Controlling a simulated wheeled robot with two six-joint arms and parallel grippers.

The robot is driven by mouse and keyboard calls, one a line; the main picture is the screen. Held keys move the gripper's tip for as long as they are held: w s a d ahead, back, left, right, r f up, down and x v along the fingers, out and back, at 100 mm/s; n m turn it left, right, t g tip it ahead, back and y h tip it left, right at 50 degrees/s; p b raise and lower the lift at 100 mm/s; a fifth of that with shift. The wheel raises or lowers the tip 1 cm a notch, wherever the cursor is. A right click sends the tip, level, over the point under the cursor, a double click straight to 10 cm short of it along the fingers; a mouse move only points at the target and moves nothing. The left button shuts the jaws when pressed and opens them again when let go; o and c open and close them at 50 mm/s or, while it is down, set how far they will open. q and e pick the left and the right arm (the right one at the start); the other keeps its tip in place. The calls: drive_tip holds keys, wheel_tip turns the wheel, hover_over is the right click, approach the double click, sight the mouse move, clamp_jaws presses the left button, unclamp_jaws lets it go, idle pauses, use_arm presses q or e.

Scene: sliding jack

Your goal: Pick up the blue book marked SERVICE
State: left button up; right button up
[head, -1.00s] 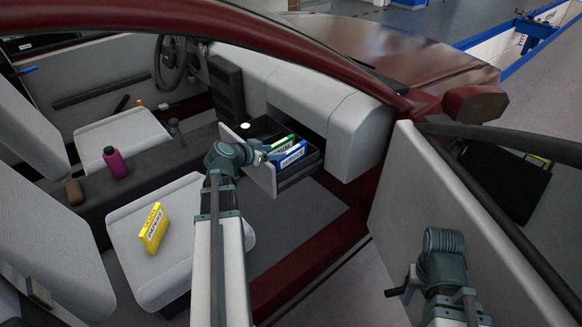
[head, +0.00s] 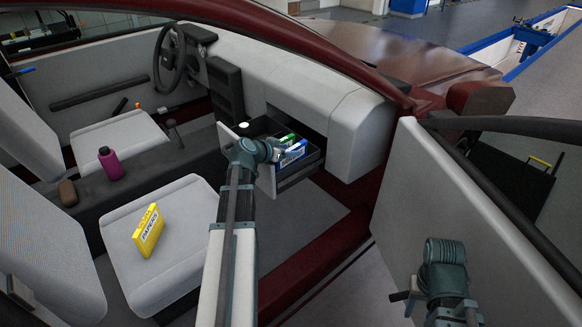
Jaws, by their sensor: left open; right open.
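The blue book (head: 293,158) with a white label stands in the open glove-box drawer (head: 266,181) of the car; its lettering is too small to read now. A green book (head: 285,139) is just behind it in the drawer. My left gripper (head: 285,152) is over the drawer at the blue book, open, and covers part of the book. I cannot tell whether the fingers are around the book or touching it. My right gripper (head: 400,296) is open and empty by the inside of the open car door, far from the drawer.
A yellow book marked PAPERS (head: 148,231) leans on the near seat (head: 185,203). A magenta bottle (head: 110,164) and a brown object (head: 68,193) are on the centre console. The open door (head: 425,215) stands at right.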

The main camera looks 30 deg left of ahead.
use_arm(q)
drive_tip(key=shift+w, duration=0.1)
clamp_jaws()
idle(1.3)
